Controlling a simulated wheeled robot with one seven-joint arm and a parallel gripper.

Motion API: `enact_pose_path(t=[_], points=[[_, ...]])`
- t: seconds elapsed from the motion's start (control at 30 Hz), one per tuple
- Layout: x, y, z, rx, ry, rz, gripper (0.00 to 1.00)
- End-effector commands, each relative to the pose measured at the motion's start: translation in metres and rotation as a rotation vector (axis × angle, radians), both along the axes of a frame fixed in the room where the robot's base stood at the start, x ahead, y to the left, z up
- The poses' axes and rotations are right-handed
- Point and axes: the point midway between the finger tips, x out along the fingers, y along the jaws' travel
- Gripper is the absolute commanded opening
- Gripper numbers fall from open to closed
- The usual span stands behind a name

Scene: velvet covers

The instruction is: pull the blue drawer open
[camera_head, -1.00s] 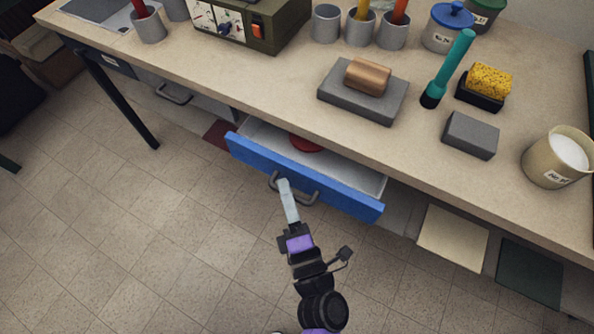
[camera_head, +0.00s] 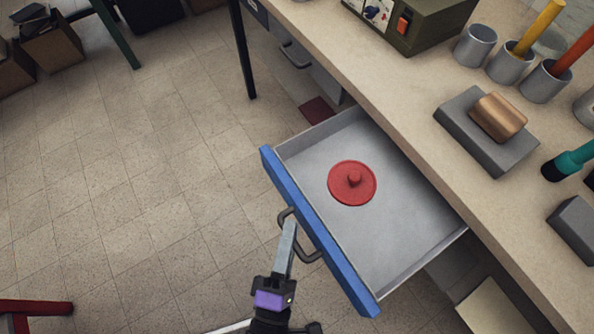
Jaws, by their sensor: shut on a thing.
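The blue drawer (camera_head: 320,232) stands well out from under the bench, its grey inside open to view. A red round lid with a knob (camera_head: 352,183) lies on the drawer floor. A dark grey bow handle (camera_head: 287,217) is on the drawer's blue front. My gripper (camera_head: 290,232) comes from below in the picture and is shut on the handle.
The bench top (camera_head: 400,110) runs above the drawer, with a grey block (camera_head: 465,120) bearing a wooden piece, and grey cups (camera_head: 475,45). A dark table leg (camera_head: 243,50) stands left of the drawer. The tiled floor (camera_head: 150,190) in front is largely clear.

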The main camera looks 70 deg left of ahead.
Motion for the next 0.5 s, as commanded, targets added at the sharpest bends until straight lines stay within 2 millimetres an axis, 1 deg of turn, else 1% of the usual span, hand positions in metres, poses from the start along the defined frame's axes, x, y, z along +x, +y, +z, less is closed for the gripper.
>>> enact_pose_path(t=[0.27,0.3,0.33,0.5], points=[[0.0009,-0.0011,-0.0017,-0.004,0.003,-0.004,0.0],[0.0009,-0.0011,-0.0018,-0.004,0.003,-0.004,0.15],[0.0009,-0.0011,-0.0018,-0.004,0.003,-0.004,0.2],[0.0007,-0.0006,-0.0011,-0.002,0.002,-0.002,0.22]])
